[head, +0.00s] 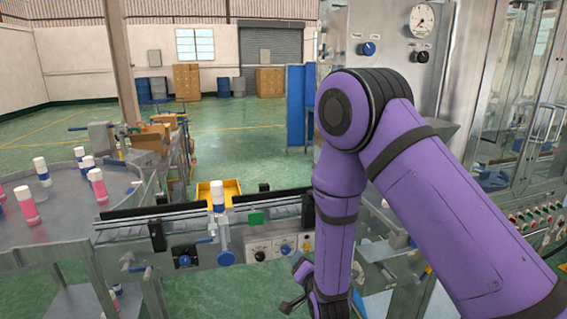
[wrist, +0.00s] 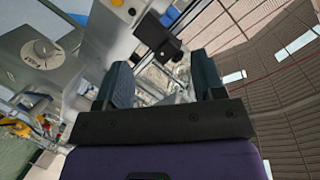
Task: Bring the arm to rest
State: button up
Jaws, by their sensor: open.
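My purple arm fills the right of the head view, with its elbow high and its forearm hanging down in front of the machine. My gripper (wrist: 162,78) shows in the wrist view with its two dark fingers apart and nothing between them. In the head view the wrist end is at the bottom edge and partly cut off, so the fingers are not clear there. The wrist view looks upward past the fingers to the machine and the roof.
A conveyor (head: 155,222) runs left of my forearm, with a blue-and-white can (head: 217,196) upright on it. A round table (head: 65,222) with several pink and blue cans stands at left. A yellow bin (head: 232,188) is behind the conveyor. The steel machine (head: 375,75) stands close behind my arm.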

jog(key=s+d+r+n+g, duration=0.15)
jog(key=d+r, duration=0.45)
jog(key=r, duration=0.6)
jog(key=s+d+r+n+g, duration=0.1)
jog(key=s+d+r+g, duration=0.2)
jog(key=d+r, duration=0.55)
jog(key=s+d+r+n+g+h, duration=0.1)
jog(key=s+d+r, duration=0.2)
jog(key=s, duration=0.5)
jog(key=s+d+r+n+g+h, duration=0.1)
jog(key=s+d+r+g, duration=0.1)
jog(key=s+r, duration=0.4)
jog(key=s+d+r+n+g+h, duration=0.1)
jog(key=s+d+r, duration=0.3)
jog(key=s, duration=0.8)
jog(key=shift+s+d+r+g, duration=0.2)
jog(key=shift+r+g, duration=0.2)
jog(key=shift+g, duration=0.15)
jog(key=shift+n, duration=0.25)
